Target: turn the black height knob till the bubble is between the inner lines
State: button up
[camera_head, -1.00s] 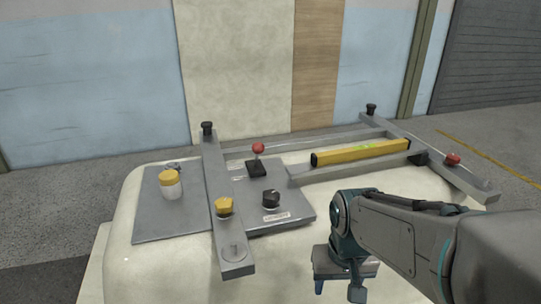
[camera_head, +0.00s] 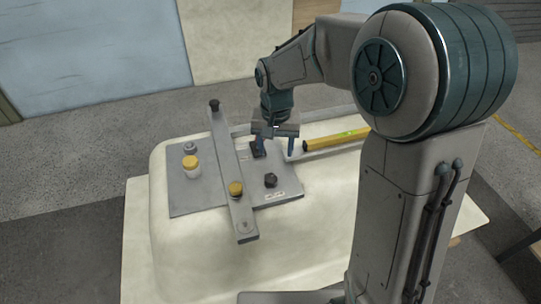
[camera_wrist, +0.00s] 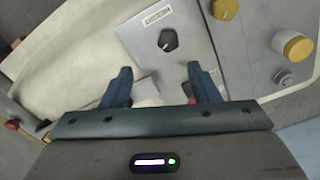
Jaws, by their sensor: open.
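The black knob (camera_head: 270,180) sits on the grey plate (camera_head: 200,203), beside a small white label; it also shows in the wrist view (camera_wrist: 168,40). My gripper (camera_head: 273,146) is open, fingers pointing down, above the plate's far right part. It is apart from this knob, which lies beyond the fingertips in the wrist view (camera_wrist: 160,75). The yellow spirit level (camera_head: 325,142) lies on the grey frame behind and right of the plate. Its green vial (camera_head: 348,133) is partly visible; the bubble and lines are too small to tell. The level's right end is hidden behind my arm.
A grey bar (camera_head: 225,148) crosses the plate, with a yellow knob (camera_head: 236,188) and another black knob (camera_head: 214,105) on it. A yellow-lidded jar (camera_head: 192,165) stands left. Something red (camera_wrist: 188,89) shows near my right finger. The cream shell's front (camera_head: 200,245) is clear.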

aim_at(271, 177)
jog(key=f, duration=0.4)
jog(key=f+p, duration=0.1)
jog(key=f, duration=0.3)
jog(key=w+a+f+p, duration=0.1)
jog(key=f, duration=0.3)
jog(key=shift+a+f, duration=0.1)
jog(key=shift+f, duration=0.05)
jog(key=c, duration=1)
